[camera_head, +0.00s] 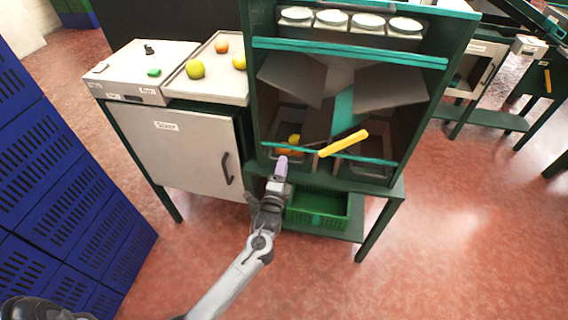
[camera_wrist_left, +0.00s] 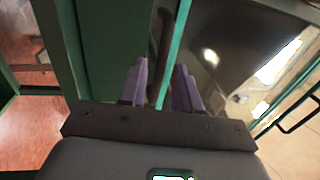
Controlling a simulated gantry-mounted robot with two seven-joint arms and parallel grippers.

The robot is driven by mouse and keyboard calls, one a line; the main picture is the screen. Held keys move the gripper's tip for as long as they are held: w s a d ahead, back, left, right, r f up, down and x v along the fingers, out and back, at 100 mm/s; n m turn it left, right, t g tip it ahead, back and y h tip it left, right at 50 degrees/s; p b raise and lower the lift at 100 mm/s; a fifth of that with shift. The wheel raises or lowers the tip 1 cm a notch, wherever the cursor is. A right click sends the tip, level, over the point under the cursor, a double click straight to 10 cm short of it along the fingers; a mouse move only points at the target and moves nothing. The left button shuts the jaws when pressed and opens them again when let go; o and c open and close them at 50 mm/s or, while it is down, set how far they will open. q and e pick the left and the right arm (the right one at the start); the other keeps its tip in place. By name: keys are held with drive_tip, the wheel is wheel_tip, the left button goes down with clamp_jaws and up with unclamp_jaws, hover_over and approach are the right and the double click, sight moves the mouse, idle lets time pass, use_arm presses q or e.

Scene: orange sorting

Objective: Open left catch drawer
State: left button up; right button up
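The left catch drawer (camera_head: 268,153) is a grey-lined bin at the lower left of the green cabinet, with orange and yellow fruit (camera_head: 292,145) in it. A teal bar (camera_head: 300,148) runs across its front. My left gripper (camera_head: 281,166), with purple fingers, is at the front of this drawer, just below the teal bar. In the left wrist view its fingers (camera_wrist_left: 162,88) stand apart, with a teal edge (camera_wrist_left: 176,45) and a dark strip (camera_wrist_left: 163,30) between them. Whether they touch either finger is unclear. My right gripper is out of view.
A yellow bar (camera_head: 344,143) slants across the middle of the cabinet front. A green crate (camera_head: 318,207) sits on the shelf below. A white cabinet (camera_head: 190,150) with a dark handle stands left, with a fruit tray (camera_head: 215,88) above. Blue crates (camera_head: 60,190) fill the left side.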

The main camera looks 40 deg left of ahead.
use_arm(q)
drive_tip(key=shift+b+x, duration=0.35)
drive_tip(key=shift+x, duration=1)
clamp_jaws()
